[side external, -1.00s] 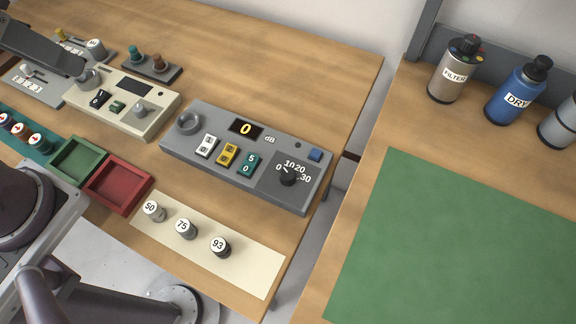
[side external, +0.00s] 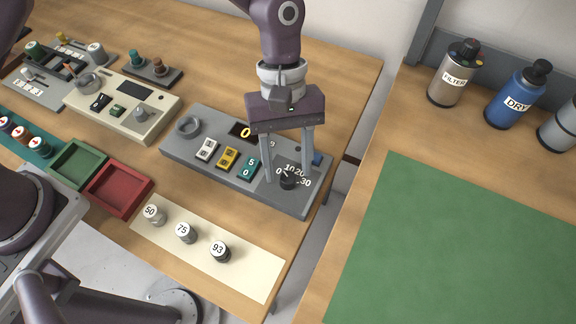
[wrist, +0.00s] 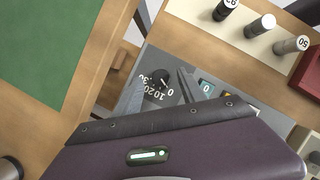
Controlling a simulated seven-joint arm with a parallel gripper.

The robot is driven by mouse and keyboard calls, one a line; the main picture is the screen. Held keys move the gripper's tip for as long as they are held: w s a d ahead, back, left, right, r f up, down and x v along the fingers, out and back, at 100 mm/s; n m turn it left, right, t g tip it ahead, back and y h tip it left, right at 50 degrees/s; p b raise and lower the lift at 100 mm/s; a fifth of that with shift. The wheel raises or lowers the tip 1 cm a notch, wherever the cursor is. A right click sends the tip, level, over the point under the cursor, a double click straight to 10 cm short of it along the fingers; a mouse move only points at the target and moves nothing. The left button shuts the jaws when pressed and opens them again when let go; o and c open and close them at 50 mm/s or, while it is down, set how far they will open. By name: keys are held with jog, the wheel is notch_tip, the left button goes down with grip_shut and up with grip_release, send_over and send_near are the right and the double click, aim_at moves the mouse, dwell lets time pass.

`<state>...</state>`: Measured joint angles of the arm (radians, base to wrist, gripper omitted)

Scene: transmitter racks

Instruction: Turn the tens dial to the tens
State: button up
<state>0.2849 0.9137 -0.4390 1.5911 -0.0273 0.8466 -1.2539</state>
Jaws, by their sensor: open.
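The tens dial (side external: 288,181) is a small black knob on a dark plate marked 0, 10, 20 and 30, at the right end of the grey attenuator box (side external: 205,172). My gripper (side external: 287,178) is open and points down over the dial, one finger on each side of it. Whether the fingers touch the knob I cannot tell. In the wrist view the dial (wrist: 164,77) shows between the two fingers (wrist: 160,92). The dial's pointer is too small to read surely.
Capped pieces marked 50, 75 and 93 (side external: 220,251) stand on a cream strip in front. A green mat (side external: 460,250) lies right.

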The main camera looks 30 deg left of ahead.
jog(key=shift+x, duration=0.8)
grip_shut()
jog(key=shift+m, duration=0.3)
jog(key=m+y, duration=0.1)
jog(key=m, duration=0.1)
jog(key=m+y, duration=0.1)
jog(key=m, duration=0.2)
jog(key=shift+d+g, duration=0.1)
jog(key=shift+g, duration=0.2)
jog(key=m+y, duration=0.1)
jog(key=m, duration=0.2)
jog(key=m+y, duration=0.1)
jog(key=m, duration=0.2)
jog(key=shift+d+m+y, duration=0.15)
jog(key=shift+m+y, duration=0.25)
jog(key=m+t, duration=0.1)
jog(key=m, duration=0.1)
jog(key=m+t+y, duration=0.1)
jog(key=m, duration=0.2)
jog(key=shift+s, duration=0.1)
jog(key=m+t, duration=0.1)
jog(key=m, duration=0.2)
jog(key=m+t+y, duration=0.1)
jog(key=m, duration=0.2)
jog(key=shift+s+d, duration=0.1)
jog(key=shift+m, duration=0.4)
